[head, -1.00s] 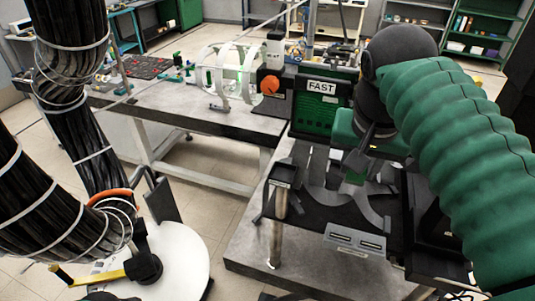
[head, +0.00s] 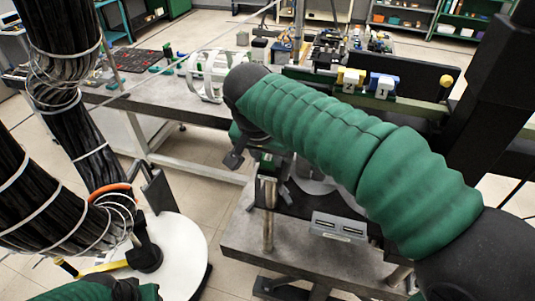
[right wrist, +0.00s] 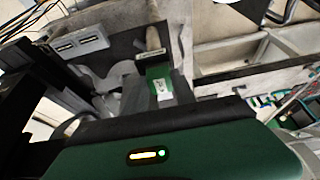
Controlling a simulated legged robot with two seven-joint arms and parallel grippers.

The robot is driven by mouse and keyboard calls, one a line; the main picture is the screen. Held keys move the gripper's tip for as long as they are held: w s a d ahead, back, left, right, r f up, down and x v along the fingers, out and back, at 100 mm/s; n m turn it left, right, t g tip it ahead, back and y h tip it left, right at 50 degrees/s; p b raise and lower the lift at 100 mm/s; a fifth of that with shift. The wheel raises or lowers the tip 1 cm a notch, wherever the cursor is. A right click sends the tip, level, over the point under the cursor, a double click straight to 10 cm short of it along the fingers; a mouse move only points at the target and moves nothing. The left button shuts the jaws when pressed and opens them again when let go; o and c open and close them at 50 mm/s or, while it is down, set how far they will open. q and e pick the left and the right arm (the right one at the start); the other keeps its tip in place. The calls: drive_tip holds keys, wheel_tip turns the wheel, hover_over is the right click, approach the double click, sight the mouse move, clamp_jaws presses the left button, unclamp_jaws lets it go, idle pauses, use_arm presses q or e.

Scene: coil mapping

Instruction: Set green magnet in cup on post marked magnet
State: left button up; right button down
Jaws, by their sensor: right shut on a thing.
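My right gripper (right wrist: 158,90) is shut on the green magnet (right wrist: 160,74), a small green block with a white label, in the right wrist view. The post (head: 268,230) is a metal rod with a small dark cup on top; the cup also shows in the right wrist view (right wrist: 151,55), right beside the magnet's end. In the head view the magnet is near the cup, and my right arm hides much of the gripper. I cannot tell whether the magnet is inside the cup. No marking on the post is readable.
A grey bench (head: 300,258) carries the post and a dark fixture with a slotted grey block (head: 338,227). A long bench behind holds white coil rings (head: 205,75) and a dark board (head: 142,62). A round white table (head: 180,245) and thick black cable bundles stand left.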

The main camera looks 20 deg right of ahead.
drive_tip(key=shift+s+d+f, duration=0.25)
drive_tip(key=shift+s+f, duration=0.05)
drive_tip(key=shift+f, duration=0.1)
drive_tip(key=shift+w+d, duration=0.1)
drive_tip(key=shift+d, duration=0.1)
drive_tip(key=c, duration=1.2)
unclamp_jaws()
drive_tip(key=shift+w+d+f, duration=0.1)
drive_tip(key=shift+w+f, duration=0.15)
drive_tip(key=shift+w, duration=0.05)
drive_tip(key=shift+o, duration=0.9)
drive_tip(key=shift+a, duration=0.45)
drive_tip(key=shift+d, duration=0.1)
drive_tip(key=shift+d+r, duration=0.1)
drive_tip(key=shift+d, duration=0.1)
